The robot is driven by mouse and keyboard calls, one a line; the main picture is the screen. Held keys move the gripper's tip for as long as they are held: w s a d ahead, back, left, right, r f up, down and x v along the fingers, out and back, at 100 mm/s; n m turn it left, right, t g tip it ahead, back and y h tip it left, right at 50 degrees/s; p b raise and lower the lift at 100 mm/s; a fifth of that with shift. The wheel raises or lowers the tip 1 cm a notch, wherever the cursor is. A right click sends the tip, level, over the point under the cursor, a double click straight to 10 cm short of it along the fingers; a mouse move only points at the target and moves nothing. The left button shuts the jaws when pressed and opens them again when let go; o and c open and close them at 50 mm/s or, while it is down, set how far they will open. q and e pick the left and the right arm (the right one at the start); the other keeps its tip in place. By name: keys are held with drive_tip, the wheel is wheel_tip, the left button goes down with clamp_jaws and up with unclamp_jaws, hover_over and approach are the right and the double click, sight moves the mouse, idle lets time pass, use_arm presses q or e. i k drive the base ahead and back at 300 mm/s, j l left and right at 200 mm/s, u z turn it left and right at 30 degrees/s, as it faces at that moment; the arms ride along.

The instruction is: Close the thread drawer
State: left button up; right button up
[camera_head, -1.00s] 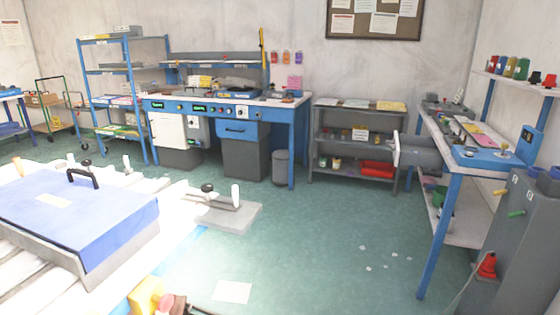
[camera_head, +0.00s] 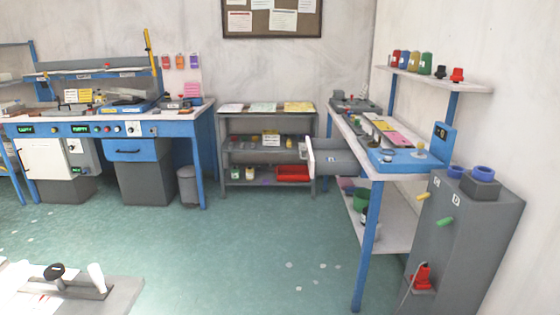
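A grey drawer (camera_head: 336,160) with a pale front panel sticks out to the left from under the worktop of the blue-legged table (camera_head: 374,233) on the right. It stands open, with a small handle on its left-facing front. A second drawer, with a blue front (camera_head: 138,150), sits under the blue bench at the left and looks shut. The frames do not show which drawer holds thread. Neither of my grippers is in view.
A grey cabinet (camera_head: 464,235) with coloured knobs stands at the right, by the table. A low shelf unit (camera_head: 268,183) stands behind the open drawer. Thread spools (camera_head: 412,63) sit on a wall shelf. Green floor (camera_head: 240,245) is clear ahead, apart from small scraps.

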sight(316, 149)
drive_tip(key=i+z, duration=0.15)
drive_tip(key=i, duration=1)
drive_tip(key=i+j+z, duration=0.2)
drive_tip(key=i, duration=0.3)
drive_tip(key=i+j+z, duration=0.15)
drive_tip(key=i, duration=0.35)
drive_tip(key=i+j+z, duration=0.15)
drive_tip(key=i+j, duration=0.25)
drive_tip(key=i+j+z, duration=0.15)
drive_tip(key=z, duration=0.15)
drive_tip(key=i+j+z, duration=0.3)
drive_tip(key=i, duration=0.05)
